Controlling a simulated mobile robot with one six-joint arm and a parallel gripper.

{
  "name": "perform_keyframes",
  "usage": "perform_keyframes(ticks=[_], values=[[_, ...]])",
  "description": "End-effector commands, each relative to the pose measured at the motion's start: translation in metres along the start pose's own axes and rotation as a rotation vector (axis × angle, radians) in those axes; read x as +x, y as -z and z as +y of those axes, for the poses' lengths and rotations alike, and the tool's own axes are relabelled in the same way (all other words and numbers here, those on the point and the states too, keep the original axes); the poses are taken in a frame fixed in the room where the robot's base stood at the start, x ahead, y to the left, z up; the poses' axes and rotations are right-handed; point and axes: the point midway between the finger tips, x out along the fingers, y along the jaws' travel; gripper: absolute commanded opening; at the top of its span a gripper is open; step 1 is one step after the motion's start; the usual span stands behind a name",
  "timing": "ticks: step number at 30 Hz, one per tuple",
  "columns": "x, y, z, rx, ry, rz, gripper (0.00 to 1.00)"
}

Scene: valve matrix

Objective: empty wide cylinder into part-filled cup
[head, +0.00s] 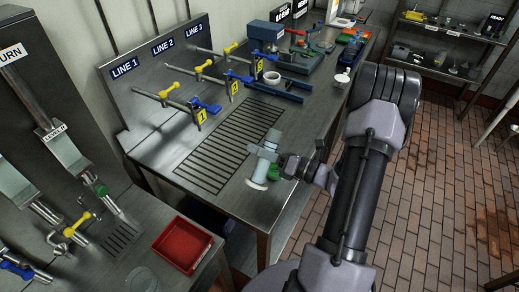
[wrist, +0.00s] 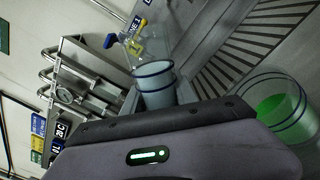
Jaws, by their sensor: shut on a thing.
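A wide, pale see-through cylinder (head: 258,172) is held at the front end of the steel bench in the head view. My gripper (head: 268,155) is shut on it from the right. In the wrist view the cylinder (wrist: 155,88) has dark rings and stands beyond my gripper's housing; its contents are hard to tell. A clear cup (wrist: 283,112) part-filled with green liquid is at the right in the wrist view, apart from the cylinder. In the head view green of the cup (head: 289,168) shows just right of the cylinder, mostly hidden by my gripper.
A slotted drain grate (head: 225,150) lies left of the cylinder. Behind it are valves with yellow and blue handles (head: 207,107) under LINE signs. A white bowl (head: 272,78) stands farther back. A red tray (head: 187,244) is at the lower left. The tiled floor right of the bench is open.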

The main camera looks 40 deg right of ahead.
Motion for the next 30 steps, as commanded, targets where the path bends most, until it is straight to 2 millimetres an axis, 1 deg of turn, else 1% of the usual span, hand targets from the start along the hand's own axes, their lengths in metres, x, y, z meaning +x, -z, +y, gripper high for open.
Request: perform_keyframes(ticks=[30], values=[[0.0001,-0.0014,0.0036,0.046,0.000,-0.002,0.00]])
